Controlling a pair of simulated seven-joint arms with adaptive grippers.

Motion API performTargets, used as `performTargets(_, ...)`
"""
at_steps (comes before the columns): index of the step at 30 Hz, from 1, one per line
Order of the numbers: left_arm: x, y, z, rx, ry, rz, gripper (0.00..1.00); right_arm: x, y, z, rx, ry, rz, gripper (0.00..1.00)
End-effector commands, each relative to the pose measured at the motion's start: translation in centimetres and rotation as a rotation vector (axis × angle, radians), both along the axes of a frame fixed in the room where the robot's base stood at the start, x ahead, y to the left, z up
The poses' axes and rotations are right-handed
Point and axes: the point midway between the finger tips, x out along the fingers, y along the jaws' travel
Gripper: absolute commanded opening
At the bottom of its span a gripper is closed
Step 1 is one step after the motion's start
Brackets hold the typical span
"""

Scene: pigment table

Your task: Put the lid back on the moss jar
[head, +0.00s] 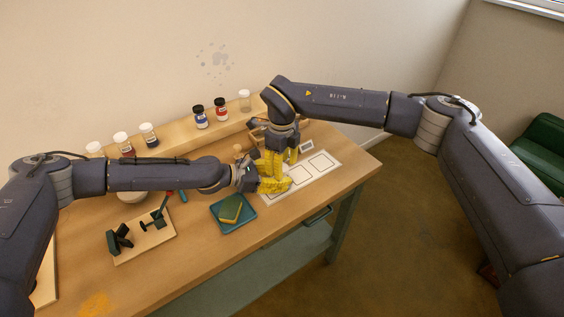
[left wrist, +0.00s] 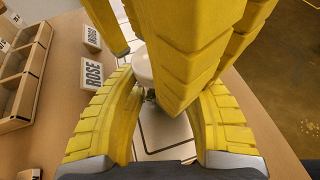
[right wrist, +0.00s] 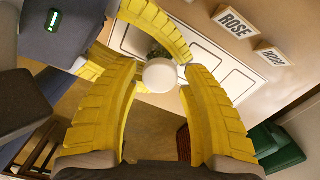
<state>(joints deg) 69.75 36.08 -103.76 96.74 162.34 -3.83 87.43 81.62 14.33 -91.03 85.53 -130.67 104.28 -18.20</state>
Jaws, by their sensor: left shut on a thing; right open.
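The moss jar is mostly hidden by fingers in the head view. Its dark green moss (right wrist: 157,50) shows behind the round white lid (right wrist: 160,75) in the right wrist view. The lid (left wrist: 142,66) also shows partly in the left wrist view, at the jar's top; I cannot tell whether it is fully seated. My left gripper (head: 284,184) is shut on the moss jar, low down over the white card. My right gripper (right wrist: 162,78) is open, its fingers on either side of the lid, above the left gripper. The two grippers' fingers cross closely.
The white card (head: 318,162) with outlined squares lies under the grippers. A sponge (head: 231,208) rests on a teal tray (head: 222,222) to their left, with a wooden stand board (head: 150,240) beyond. Label blocks, ROSE (right wrist: 235,22) among them, stand nearby. Jars line the back shelf (head: 180,133).

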Motion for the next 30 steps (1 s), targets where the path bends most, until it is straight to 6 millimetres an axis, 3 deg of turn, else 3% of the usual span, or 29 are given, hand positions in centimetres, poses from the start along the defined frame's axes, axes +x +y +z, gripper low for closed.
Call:
performTargets(8, -0.01, 0.01, -0.04, 0.001, 0.000, 0.000, 0.00, 0.00, 0.00, -0.02, 0.000, 0.000, 0.000, 0.46)
performTargets(20, -0.01, 0.01, -0.04, 0.000, 0.000, 0.000, 0.00, -0.01, 0.01, -0.01, 0.000, 0.000, 0.000, 0.00)
performTargets(30, -0.01, 0.01, -0.04, 0.000, 0.000, 0.000, 0.00, -0.01, 0.01, -0.01, 0.000, 0.000, -0.039, 0.00)
